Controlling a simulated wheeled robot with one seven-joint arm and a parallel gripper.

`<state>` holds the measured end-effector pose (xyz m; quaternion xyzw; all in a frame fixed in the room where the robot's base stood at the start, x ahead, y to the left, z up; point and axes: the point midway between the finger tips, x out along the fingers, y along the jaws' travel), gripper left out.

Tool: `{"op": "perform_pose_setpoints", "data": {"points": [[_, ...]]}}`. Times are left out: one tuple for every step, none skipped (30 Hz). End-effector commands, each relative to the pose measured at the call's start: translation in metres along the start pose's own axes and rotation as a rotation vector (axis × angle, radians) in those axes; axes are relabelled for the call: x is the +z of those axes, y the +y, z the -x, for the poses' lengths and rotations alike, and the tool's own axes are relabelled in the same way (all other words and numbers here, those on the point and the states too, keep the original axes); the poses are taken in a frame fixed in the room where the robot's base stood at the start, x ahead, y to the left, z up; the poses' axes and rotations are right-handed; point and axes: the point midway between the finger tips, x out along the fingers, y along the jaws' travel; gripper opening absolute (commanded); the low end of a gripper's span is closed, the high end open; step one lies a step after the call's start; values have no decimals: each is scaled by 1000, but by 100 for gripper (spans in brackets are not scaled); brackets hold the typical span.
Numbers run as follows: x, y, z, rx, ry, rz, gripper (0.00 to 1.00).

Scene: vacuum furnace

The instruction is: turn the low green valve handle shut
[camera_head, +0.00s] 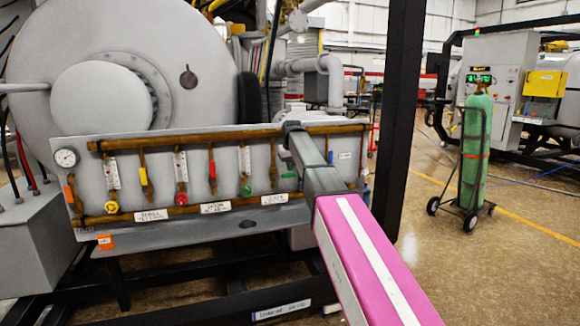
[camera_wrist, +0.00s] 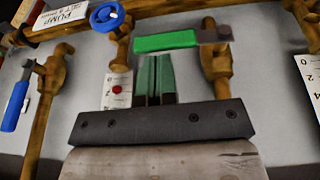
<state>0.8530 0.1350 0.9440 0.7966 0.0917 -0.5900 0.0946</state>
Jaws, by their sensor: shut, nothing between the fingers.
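A green lever handle (camera_wrist: 166,41) lies nearly level across the upper middle of the wrist view, its dark right end by a brown valve body. My gripper (camera_wrist: 155,58) is shut and empty. Its greenish fingertips are just below the green handle in the picture; I cannot tell whether they touch it. In the head view my arm reaches to the right part of the valve panel and hides some of it. A round green knob (camera_head: 246,191) shows there, left of my arm.
The wrist view shows a blue round knob (camera_wrist: 106,16) and a blue lever (camera_wrist: 14,107). A gauge (camera_head: 66,158) and brown pipes run along the panel. A dark post (camera_head: 400,110) stands close right of my arm. A green cylinder (camera_head: 474,150) on a cart stands farther right.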

Motion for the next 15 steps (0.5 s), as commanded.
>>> {"op": "perform_pose_setpoints", "data": {"points": [[0, 2, -2, -18, -1, -7, 0], [1, 3, -3, -34, -2, -11, 0], [1, 4, -5, -53, -2, -17, 0], [2, 4, -6, -66, -2, -21, 0], [2, 6, -7, -77, -3, -24, 0], [3, 7, -10, -86, -3, -27, 0], [4, 8, -12, -84, -3, -26, 0], [4, 8, -13, -84, -2, -25, 0], [4, 8, -13, -83, -2, -25, 0], [4, 8, -13, -83, -2, -25, 0], [4, 8, -13, -83, -2, -25, 0], [4, 8, -13, -83, -2, -25, 0], [4, 8, -13, -83, -2, -25, 0], [4, 8, -13, -82, -2, -25, 0], [4, 8, -13, -82, -2, -25, 0]]}}
